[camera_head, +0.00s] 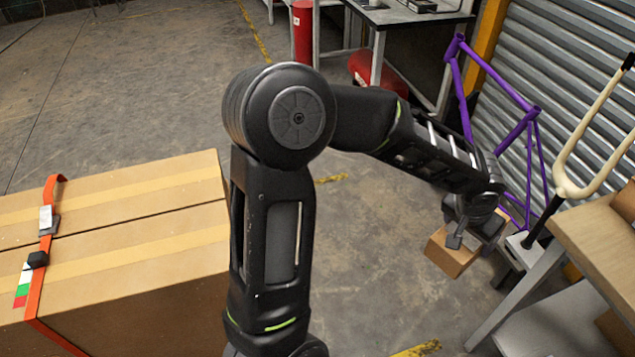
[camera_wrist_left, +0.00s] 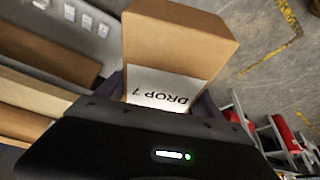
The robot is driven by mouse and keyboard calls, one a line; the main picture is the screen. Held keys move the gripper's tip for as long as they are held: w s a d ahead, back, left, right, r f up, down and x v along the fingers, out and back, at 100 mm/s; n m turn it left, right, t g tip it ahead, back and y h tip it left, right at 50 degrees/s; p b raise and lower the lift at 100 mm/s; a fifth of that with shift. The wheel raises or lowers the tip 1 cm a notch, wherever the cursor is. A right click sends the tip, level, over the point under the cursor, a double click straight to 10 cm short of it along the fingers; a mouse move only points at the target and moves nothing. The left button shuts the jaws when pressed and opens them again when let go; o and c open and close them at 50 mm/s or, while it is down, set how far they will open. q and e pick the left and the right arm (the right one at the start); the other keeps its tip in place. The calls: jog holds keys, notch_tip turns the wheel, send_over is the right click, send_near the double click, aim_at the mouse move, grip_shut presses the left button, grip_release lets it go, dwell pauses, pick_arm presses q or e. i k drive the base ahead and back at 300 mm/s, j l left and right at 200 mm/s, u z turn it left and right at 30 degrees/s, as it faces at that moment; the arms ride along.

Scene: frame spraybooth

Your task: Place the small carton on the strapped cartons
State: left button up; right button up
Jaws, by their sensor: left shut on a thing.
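The small carton (camera_head: 453,250) is brown and hangs in my left gripper (camera_head: 470,232), at the right of the head view, above the floor and left of a bench. My right gripper is not in view.
A wooden-topped bench (camera_head: 590,225) stands at the right. A purple bicycle frame (camera_head: 505,130) and a cream fork (camera_head: 592,140) stand near the roller shutter. A red cylinder (camera_head: 302,32) and a work table (camera_head: 405,14) are at the back. The floor behind the strapped cartons is clear.

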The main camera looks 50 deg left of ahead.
aim_at(157, 205)
jog(key=u, duration=2.05)
jog(key=i+l, duration=0.2)
jog(key=i, duration=0.2)
jog(key=i+l+u, duration=0.1)
jog(key=i, duration=0.3)
jog(key=l, duration=0.1)
